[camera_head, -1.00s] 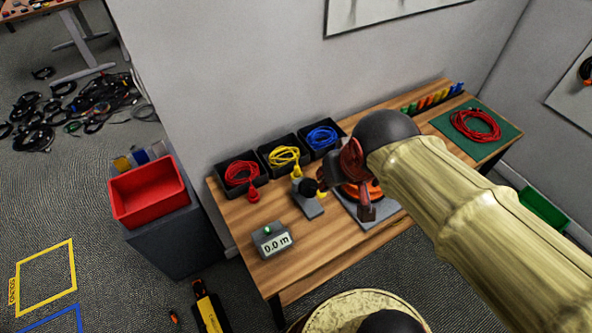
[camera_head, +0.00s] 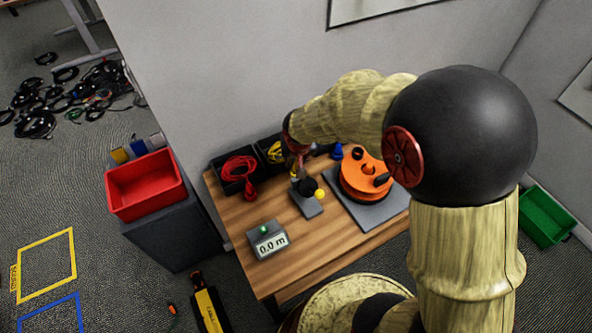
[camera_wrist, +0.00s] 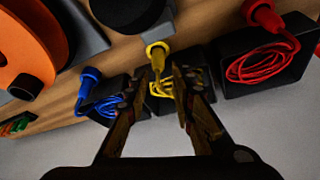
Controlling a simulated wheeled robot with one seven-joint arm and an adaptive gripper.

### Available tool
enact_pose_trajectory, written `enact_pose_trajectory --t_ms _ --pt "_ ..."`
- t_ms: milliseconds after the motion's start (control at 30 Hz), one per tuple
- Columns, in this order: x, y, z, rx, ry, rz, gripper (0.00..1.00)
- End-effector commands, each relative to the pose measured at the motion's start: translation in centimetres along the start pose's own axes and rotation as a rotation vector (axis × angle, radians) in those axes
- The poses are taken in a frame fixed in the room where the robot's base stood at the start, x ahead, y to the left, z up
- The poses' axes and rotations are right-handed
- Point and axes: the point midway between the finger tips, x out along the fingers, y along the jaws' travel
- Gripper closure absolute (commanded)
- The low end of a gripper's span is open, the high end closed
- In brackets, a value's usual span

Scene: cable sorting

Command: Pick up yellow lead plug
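The yellow lead plug (camera_wrist: 158,52) points out over the edge of a black bin in the wrist view, with its yellow cable (camera_wrist: 160,88) coiled behind it. My gripper (camera_wrist: 166,70) is open over this bin, one finger on each side of the lead. The plug shows just beyond the fingertips, and I cannot tell whether they touch it. In the head view my gripper (camera_head: 300,160) is low at the middle bin and hides the plug; part of the yellow cable (camera_head: 274,152) shows.
The red lead (camera_wrist: 262,62) and the blue lead (camera_wrist: 103,104) lie in bins on either side. A dark meter device (camera_head: 308,190), an orange reel (camera_head: 366,180) and a 0.0 m display (camera_head: 268,241) stand on the wooden table (camera_head: 240,215).

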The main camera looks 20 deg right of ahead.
Motion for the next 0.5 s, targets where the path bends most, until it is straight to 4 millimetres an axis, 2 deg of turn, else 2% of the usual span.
enact_pose_trajectory --t_ms 300,500 --pt "4.4 0.3 0.1 0.000 -0.001 0.001 0.76" --pt "4.6 0.3 -0.1 -0.001 0.001 0.000 0.76"
